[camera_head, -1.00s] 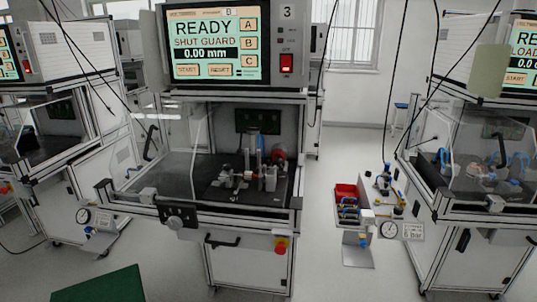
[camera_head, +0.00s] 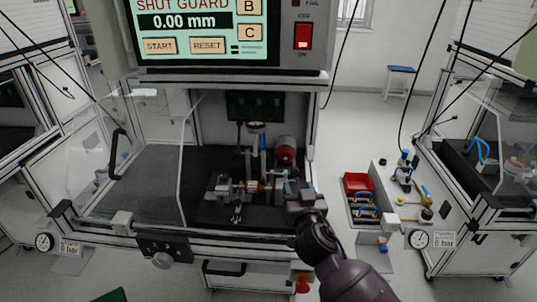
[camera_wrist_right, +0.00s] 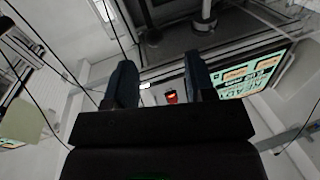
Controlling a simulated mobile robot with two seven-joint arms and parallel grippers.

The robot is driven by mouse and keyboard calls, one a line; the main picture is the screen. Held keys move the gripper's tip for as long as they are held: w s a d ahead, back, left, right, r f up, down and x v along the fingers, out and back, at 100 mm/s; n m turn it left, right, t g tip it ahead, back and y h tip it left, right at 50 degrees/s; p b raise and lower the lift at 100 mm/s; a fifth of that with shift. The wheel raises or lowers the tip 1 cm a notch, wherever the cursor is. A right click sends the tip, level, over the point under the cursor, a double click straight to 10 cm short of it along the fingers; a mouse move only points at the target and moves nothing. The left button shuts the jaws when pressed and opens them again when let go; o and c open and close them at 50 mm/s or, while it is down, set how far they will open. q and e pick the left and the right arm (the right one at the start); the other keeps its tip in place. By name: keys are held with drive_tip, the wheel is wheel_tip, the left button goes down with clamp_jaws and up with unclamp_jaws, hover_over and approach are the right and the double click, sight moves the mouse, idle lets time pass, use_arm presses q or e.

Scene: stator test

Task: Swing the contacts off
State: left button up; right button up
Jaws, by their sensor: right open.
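The test station's fixture (camera_head: 240,190) sits on a dark plate inside the enclosure in the head view. It has metal blocks, upright posts and a red round part (camera_head: 287,150) at its back right. The contacts are too small to tell apart there. My right gripper (camera_head: 300,198) is at the enclosure's front right, in front of the fixture's right side, and hides part of it. In the right wrist view its two dark fingers (camera_wrist_right: 161,85) are spread with nothing between them. My left gripper is in no view.
A clear guard (camera_head: 190,160) stands at the left of the enclosure opening. The screen (camera_head: 207,32) reads "SHUT GUARD" and 0.00 mm, beside a red switch (camera_head: 303,36). A pressure gauge (camera_head: 419,239) is at the lower right.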

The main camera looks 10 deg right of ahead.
sight(295, 173)
drive_tip(key=shift+m, duration=0.8)
drive_tip(key=w, duration=0.3)
drive_tip(key=w+d, duration=0.1)
drive_tip(key=w, duration=0.5)
drive_tip(key=shift+w+d+r, duration=0.2)
drive_tip(key=shift+d+r, duration=0.05)
clamp_jaws()
